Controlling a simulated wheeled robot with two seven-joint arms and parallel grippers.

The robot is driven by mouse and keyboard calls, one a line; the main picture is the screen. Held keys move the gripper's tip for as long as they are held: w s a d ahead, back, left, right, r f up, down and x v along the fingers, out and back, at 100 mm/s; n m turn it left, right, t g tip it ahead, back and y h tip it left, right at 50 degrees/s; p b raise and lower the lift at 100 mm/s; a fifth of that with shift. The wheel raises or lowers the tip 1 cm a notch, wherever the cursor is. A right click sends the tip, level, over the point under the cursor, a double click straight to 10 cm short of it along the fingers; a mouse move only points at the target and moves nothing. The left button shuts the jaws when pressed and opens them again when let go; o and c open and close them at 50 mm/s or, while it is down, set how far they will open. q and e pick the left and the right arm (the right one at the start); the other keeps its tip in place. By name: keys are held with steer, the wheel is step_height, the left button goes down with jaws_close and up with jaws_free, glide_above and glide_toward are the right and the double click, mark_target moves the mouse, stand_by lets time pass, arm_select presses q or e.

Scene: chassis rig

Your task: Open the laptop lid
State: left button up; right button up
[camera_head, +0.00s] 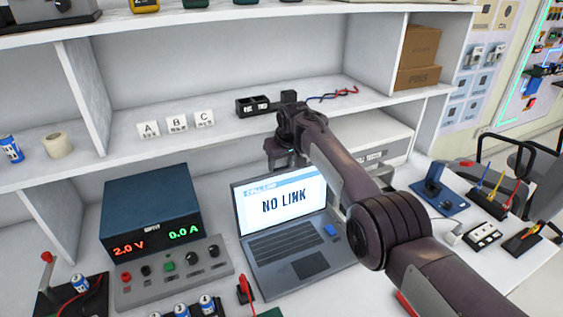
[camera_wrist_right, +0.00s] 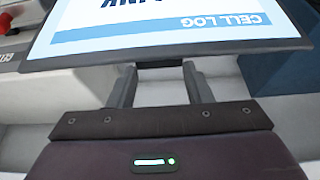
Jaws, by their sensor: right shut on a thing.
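The laptop (camera_head: 290,240) stands on the bench with its lid (camera_head: 283,206) raised and tilted back. Its lit screen reads "NO LINK" under a blue "CELL LOG" bar. The keyboard and touchpad (camera_head: 311,265) are uncovered. My right gripper (camera_head: 284,158) is behind and above the lid's top edge, shut on the lid. In the right wrist view the lid (camera_wrist_right: 170,30) fills the top, and the fingers of my right gripper (camera_wrist_right: 160,80) reach its upper edge; their tips are hidden behind it. My left gripper is out of view.
A power supply (camera_head: 150,212) showing 2.0 V and 0.0 A stands left of the laptop, with a knob panel (camera_head: 172,272) in front. A shelf (camera_head: 225,125) with A, B, C blocks runs behind. Tool holders (camera_head: 488,204) stand at the right.

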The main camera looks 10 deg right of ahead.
steer(key=o, duration=1.4)
steer(key=shift+f, duration=0.15)
steer(key=shift+p+v, duration=0.35)
steer(key=shift+v, duration=0.5)
steer(key=v, duration=0.6)
steer(key=shift+b, duration=0.3)
